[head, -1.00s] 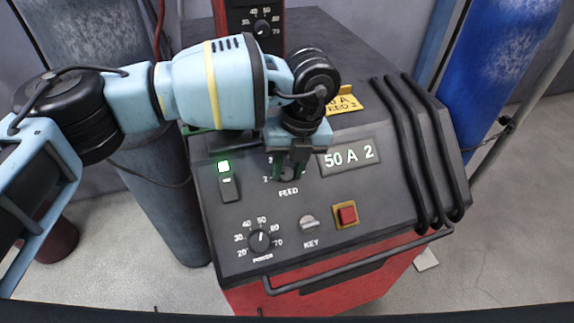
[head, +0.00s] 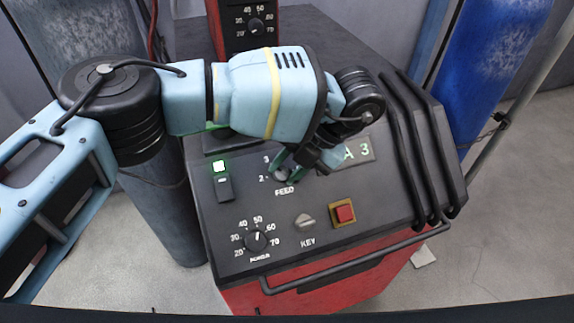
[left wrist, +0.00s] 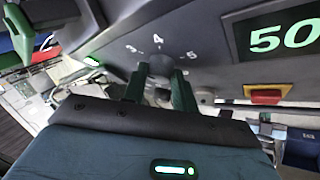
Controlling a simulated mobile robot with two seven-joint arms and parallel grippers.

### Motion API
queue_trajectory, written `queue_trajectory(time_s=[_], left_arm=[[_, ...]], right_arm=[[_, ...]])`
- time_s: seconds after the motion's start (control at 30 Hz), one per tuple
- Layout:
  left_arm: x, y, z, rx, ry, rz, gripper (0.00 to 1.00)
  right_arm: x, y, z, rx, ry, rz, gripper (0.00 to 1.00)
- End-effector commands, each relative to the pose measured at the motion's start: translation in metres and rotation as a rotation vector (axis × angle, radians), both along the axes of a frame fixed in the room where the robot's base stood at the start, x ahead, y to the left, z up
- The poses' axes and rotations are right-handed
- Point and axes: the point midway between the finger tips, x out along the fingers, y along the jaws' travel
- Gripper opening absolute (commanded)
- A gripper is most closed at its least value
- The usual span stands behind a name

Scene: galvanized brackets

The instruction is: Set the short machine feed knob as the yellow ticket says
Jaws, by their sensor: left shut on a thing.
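The short machine (head: 225,255) has a sloping dark panel with a FEED knob (head: 280,174). My left gripper (head: 291,172) is shut on the knob, its wrist tilted to the right. The left wrist view shows its two green fingers (left wrist: 159,88) either side of the dark knob (left wrist: 160,66), with 3, 4 and 5 printed around it. The left wrist view shows "50" on the display (left wrist: 283,38). My arm hides the yellow ticket now. My right gripper is not in view.
A POWER knob (head: 256,241), a KEY switch (head: 305,222), a red button (head: 344,213) and a green-lit switch (head: 222,180) share the panel. Black bars (head: 405,150) run along its right side. A taller machine (head: 256,40) stands behind; a blue cylinder (head: 503,70) stands right.

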Motion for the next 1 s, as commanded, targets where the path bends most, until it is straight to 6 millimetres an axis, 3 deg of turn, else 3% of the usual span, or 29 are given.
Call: queue_trajectory(time_s=[0.47,0.5,0.63,1.0], left_arm=[[0.0001,-0.0001,0.0001,0.009,0.0,-0.01,0.05],[0.0001,-0.0001,0.0001,0.009,0.0,-0.01,0.31],[0.0001,-0.0001,0.0001,0.008,0.001,-0.01,0.48],[0.0001,-0.0026,0.0031,0.007,0.001,-0.011,0.5]], right_arm=[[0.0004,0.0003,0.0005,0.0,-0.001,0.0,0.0],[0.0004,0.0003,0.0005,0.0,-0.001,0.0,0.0],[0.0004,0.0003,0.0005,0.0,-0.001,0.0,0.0],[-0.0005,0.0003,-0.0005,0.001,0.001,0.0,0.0]])
